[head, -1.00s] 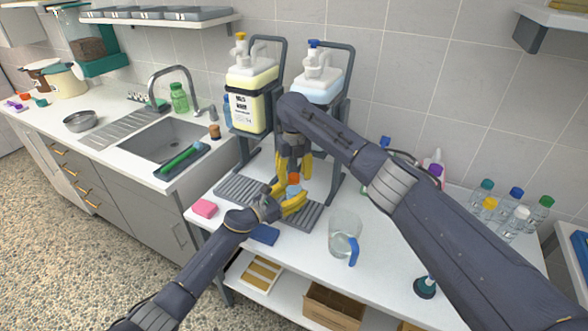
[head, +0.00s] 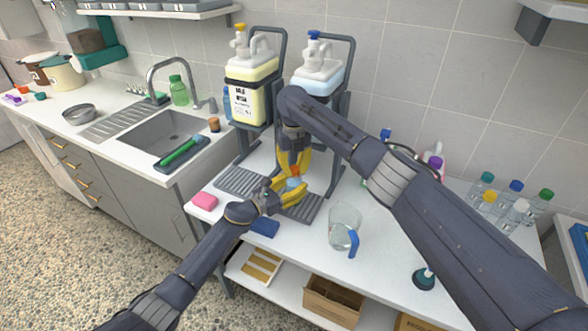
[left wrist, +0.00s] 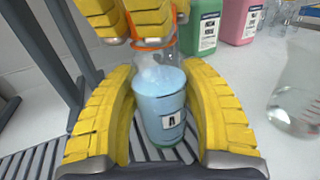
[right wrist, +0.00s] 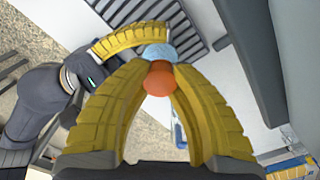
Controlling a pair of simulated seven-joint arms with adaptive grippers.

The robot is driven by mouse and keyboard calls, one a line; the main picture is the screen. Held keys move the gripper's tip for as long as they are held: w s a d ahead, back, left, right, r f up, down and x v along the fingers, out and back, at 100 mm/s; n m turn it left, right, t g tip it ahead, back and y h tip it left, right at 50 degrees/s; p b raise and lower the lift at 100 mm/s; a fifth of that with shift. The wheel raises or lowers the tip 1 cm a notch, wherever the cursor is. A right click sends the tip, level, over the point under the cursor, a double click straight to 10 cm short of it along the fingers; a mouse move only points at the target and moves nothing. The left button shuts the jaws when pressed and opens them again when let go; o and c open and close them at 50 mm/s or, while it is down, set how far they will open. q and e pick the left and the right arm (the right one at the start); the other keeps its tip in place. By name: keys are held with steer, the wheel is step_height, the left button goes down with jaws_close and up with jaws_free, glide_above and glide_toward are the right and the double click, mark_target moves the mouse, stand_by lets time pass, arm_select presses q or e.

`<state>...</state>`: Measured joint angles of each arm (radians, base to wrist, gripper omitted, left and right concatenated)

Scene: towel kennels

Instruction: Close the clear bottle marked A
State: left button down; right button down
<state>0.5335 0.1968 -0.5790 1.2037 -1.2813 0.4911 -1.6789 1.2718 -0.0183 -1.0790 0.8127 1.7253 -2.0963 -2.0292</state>
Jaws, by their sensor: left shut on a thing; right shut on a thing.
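The clear bottle marked A (left wrist: 162,112) stands upright on the grey ribbed rack, with light blue liquid inside. My left gripper (head: 288,192) is shut around its body from the side; its yellow fingers flank the bottle in the left wrist view. An orange cap (right wrist: 159,80) sits at the bottle's mouth. My right gripper (head: 294,168) points down from above and is shut on the cap. In the left wrist view the right fingers cover most of the cap, so I cannot tell how tightly it is seated.
A clear jug with a blue handle (head: 344,228) stands to the right. A pink sponge (head: 204,201) and a blue cloth (head: 264,228) lie to the left and front. Two large dispensers stand behind. Several capped bottles (head: 508,205) stand at the far right.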

steer(key=c, duration=1.3)
jaws_free()
steer(key=shift+r, duration=2.25)
steer(key=shift+o, duration=0.7)
steer(key=o, duration=0.5)
step_height(320, 180, up, 12)
